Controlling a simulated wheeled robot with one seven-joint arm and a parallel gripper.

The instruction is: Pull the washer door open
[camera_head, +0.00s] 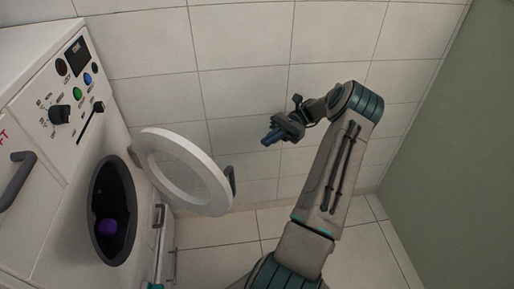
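The white washer (72,165) stands at the left. Its round white door (205,192) is swung well open to the right of the dark drum opening (112,190). A dark handle (231,181) sits on the door's right edge. My gripper (269,138) is up and to the right of the handle, apart from the door, with nothing visible held.
A purple item (107,228) lies inside the drum. The washer's panel has a dark knob (60,115) and several coloured buttons. A tiled wall (240,50) stands behind and a green wall (450,160) at the right. Tiled floor shows below the door.

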